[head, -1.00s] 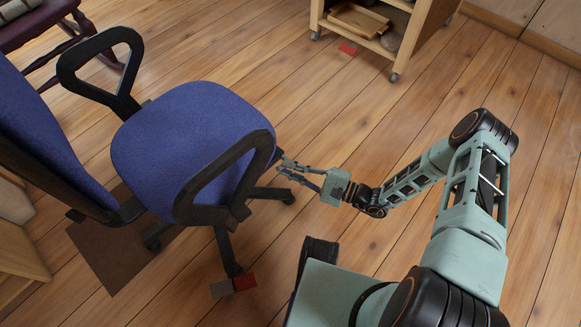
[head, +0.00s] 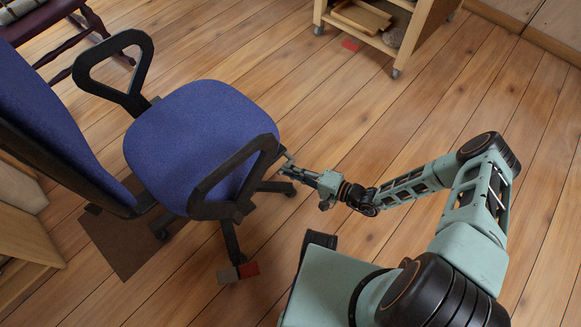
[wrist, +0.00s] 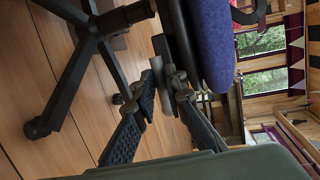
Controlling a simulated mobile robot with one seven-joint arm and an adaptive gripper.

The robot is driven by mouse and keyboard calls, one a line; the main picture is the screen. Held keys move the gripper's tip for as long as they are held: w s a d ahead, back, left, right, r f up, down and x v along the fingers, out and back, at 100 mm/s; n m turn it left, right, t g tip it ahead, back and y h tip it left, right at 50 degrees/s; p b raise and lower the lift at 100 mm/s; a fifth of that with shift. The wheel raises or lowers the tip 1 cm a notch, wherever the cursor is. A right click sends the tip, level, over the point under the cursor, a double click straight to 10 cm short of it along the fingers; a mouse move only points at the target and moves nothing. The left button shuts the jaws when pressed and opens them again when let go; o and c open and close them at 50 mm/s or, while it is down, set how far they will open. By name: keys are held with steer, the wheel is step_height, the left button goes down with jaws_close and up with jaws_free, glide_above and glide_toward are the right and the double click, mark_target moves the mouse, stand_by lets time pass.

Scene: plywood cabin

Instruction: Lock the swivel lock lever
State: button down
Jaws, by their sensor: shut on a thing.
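A blue office chair (head: 196,142) with black armrests stands at the left. Its swivel lock lever (wrist: 157,66), a small grey paddle, sticks out from under the seat in the wrist view. My gripper (head: 290,164) is at the seat's right edge, low beside the armrest. In the wrist view my gripper (wrist: 163,90) has its two fingers closed around the lever's end. The lever's root is hidden under the seat, and in the head view the lever is too small to make out clearly.
Chair legs (wrist: 85,55) spread close beside my gripper. A brown mat (head: 125,240) lies under the chair, and red and grey blocks (head: 239,272) sit by one leg. A wooden cart (head: 372,30) stands at the back.

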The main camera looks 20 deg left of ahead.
steer(key=shift+f, duration=0.1)
stand_by(0.3)
steer(key=c, duration=2)
jaws_free()
steer(key=shift+o, duration=0.2)
step_height(320, 180, up, 10)
steer(key=shift+w+r, duration=0.1)
